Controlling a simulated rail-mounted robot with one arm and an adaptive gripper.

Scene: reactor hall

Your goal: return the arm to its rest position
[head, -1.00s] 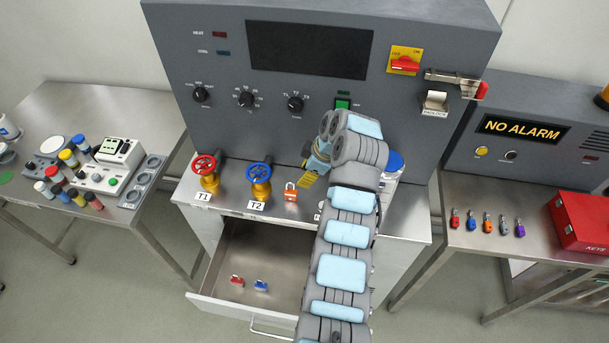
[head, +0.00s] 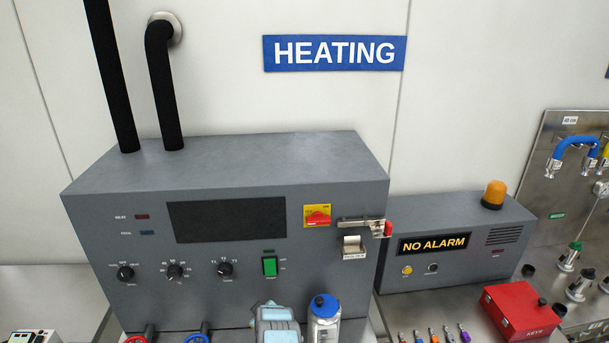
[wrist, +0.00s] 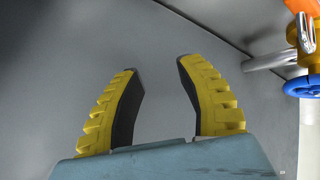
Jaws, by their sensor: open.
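My gripper (wrist: 163,105) shows in the wrist view with its two yellow, black-padded fingers apart and nothing between them. A plain grey surface lies beyond the fingers. In the head view only a grey and light-blue part of my arm (head: 276,325) shows at the bottom edge, in front of the grey heating panel (head: 150,270). The gripper itself is out of the head view.
A silver container with a blue lid (head: 323,318) stands right beside my arm. Red (head: 137,338) and blue (head: 196,338) valve wheels are at the bottom edge. A blue wheel (wrist: 302,86) and metal pipe (wrist: 270,60) show at the wrist view's right. The alarm box (head: 460,270) reads NO ALARM.

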